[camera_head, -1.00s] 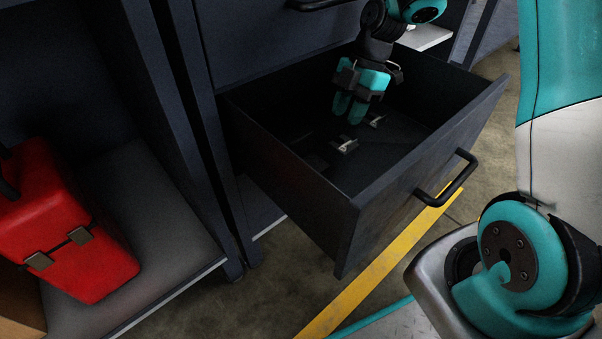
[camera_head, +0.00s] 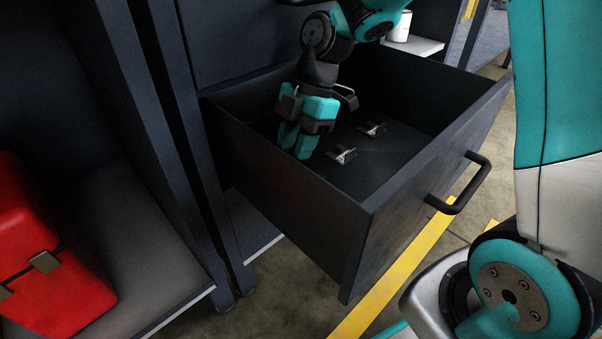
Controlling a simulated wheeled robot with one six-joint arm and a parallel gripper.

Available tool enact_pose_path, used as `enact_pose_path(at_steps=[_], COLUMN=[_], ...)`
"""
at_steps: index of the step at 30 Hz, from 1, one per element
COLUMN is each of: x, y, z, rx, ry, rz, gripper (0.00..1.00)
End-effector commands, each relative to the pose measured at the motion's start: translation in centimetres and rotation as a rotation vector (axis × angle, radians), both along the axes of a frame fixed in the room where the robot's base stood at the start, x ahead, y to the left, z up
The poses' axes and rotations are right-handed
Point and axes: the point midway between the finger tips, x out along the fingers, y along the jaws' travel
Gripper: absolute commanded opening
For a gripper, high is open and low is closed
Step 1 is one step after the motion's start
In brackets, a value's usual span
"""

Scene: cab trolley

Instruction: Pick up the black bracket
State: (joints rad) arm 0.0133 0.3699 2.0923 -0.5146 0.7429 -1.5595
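The open dark drawer (camera_head: 412,178) holds my gripper (camera_head: 297,148) and two small clips or brackets with shiny metal parts. One small piece (camera_head: 342,154) lies on the drawer floor just right of my fingertips, and another (camera_head: 371,129) lies farther back and right. I cannot make out a separate all-black bracket against the dark floor; the spot under my fingers is hidden. My gripper points down inside the drawer's left part, near its left wall. Its two teal fingers look slightly apart, with nothing visible between them.
The drawer's side walls and front, with a black handle (camera_head: 467,188), surround my gripper. A red toolbox (camera_head: 45,262) sits on a grey shelf at the left. A white cup (camera_head: 400,27) stands behind the drawer. The right half of the drawer is clear.

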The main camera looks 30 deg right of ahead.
Motion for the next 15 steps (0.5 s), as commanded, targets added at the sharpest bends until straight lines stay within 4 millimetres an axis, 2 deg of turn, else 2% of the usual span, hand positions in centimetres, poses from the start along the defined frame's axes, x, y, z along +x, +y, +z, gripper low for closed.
enact_pose_path(at_steps=[1,4,15], x=[-0.1,-0.2,-0.2], y=[0.2,0.6,0.8], z=[-1.6,-2.5,-2.7], rx=[-0.002,0.000,0.000], ry=[0.002,0.001,0.001], rz=[0.000,-0.001,-0.002], gripper=[0.35,0.35,0.35])
